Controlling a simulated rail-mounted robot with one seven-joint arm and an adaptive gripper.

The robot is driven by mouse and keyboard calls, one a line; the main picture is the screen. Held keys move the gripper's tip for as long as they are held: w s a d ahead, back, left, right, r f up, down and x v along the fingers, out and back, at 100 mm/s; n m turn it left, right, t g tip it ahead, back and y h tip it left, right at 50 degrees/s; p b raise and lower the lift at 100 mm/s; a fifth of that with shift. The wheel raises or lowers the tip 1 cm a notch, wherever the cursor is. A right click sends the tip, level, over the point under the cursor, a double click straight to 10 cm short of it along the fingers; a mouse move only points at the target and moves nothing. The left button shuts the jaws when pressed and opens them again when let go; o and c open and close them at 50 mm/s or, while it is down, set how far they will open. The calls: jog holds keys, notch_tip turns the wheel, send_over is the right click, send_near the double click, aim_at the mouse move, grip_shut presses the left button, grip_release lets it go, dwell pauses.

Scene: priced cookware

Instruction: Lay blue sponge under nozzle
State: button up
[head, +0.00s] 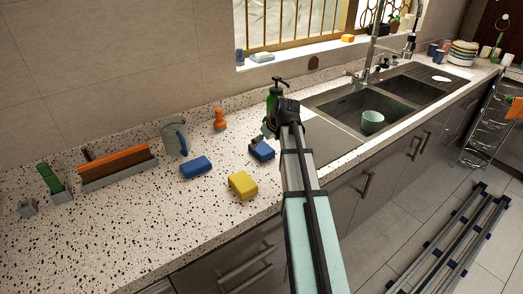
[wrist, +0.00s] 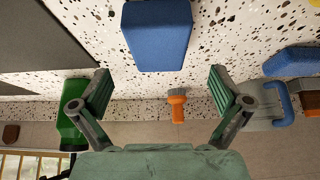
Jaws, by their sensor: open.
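One blue sponge (head: 262,151) lies on the speckled counter just below and beside my gripper in the head view, partly hidden by it. In the wrist view this blue sponge (wrist: 158,36) is at top centre, beyond the fingertips. My gripper (wrist: 158,92) is open, with nothing between its fingers. A second blue sponge (head: 196,167) lies farther left and shows at the wrist view's right edge (wrist: 295,62). A green pump bottle (head: 275,96) with a dark nozzle stands behind my gripper. A tall faucet (head: 373,40) rises behind the sink.
A yellow sponge (head: 243,184) lies near the counter's front edge. An orange brush (head: 220,119), a blue-handled item (head: 174,138) and an orange-brown block (head: 117,165) stand along the wall. The sink (head: 345,105) holds a pale green cup (head: 372,121).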

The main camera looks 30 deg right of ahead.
aim_at(262, 148)
jog(key=shift+p+x, duration=0.9)
jog(key=shift+x, duration=1.65)
jog(key=shift+f, duration=0.25)
jog(key=shift+f, duration=0.25)
jog(key=c, duration=1.1)
jog(key=shift+r, duration=0.1)
